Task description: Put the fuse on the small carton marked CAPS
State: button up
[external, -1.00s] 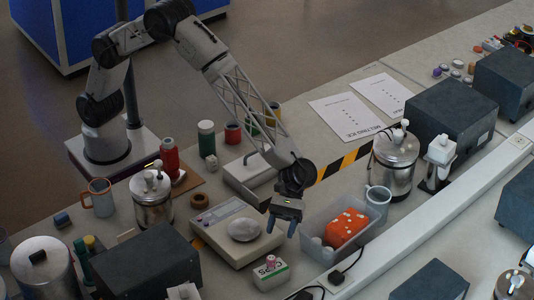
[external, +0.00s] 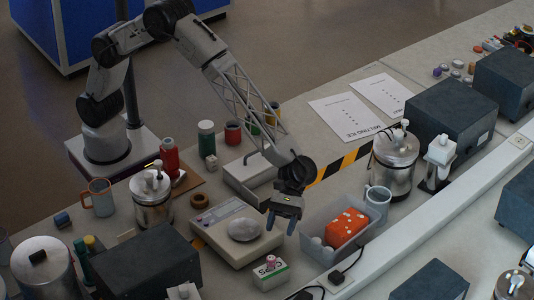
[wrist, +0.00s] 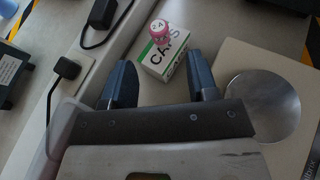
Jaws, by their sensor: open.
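The small white-and-green carton marked CAPS (external: 272,277) lies on the bench in front of the scale. It also shows in the wrist view (wrist: 166,58), ahead of my fingers. A small pink piece with a pale marked top (wrist: 158,30), which looks like the fuse, rests on the carton's top face near one end. It also shows in the external view (external: 270,261). My gripper (external: 282,225) is open and empty, above and behind the carton. In the wrist view my gripper (wrist: 160,72) has its two fingers wide apart, with the carton beyond and between the tips.
A scale with a round metal pan (external: 243,229) stands left of my gripper. A clear bin (external: 318,251) with an orange block (external: 346,227) stands to the right. A black adapter (external: 336,277) and cables lie right of the carton. A dark box (external: 150,265) is at the left.

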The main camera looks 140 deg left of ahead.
jog(key=s+d+r+m+g+y, duration=0.2)
jog(key=s+d+r+m, duration=0.3)
jog(key=s, duration=0.6)
jog(key=s+d+r+m+g+y, duration=0.1)
jog(key=s+d+r+m, duration=0.25)
jog(key=s+r, duration=0.6)
jog(key=s+d+r+m+g+y, duration=0.25)
jog(key=s+r+m, duration=0.2)
jog(key=s, duration=0.75)
jog(key=s+a+m+y, duration=0.1)
jog(key=s+m+y, duration=0.5)
jog(key=s, duration=2.9)
jog(key=m+t, duration=0.1)
jog(key=m, duration=0.4)
jog(key=shift+s+a, duration=0.15)
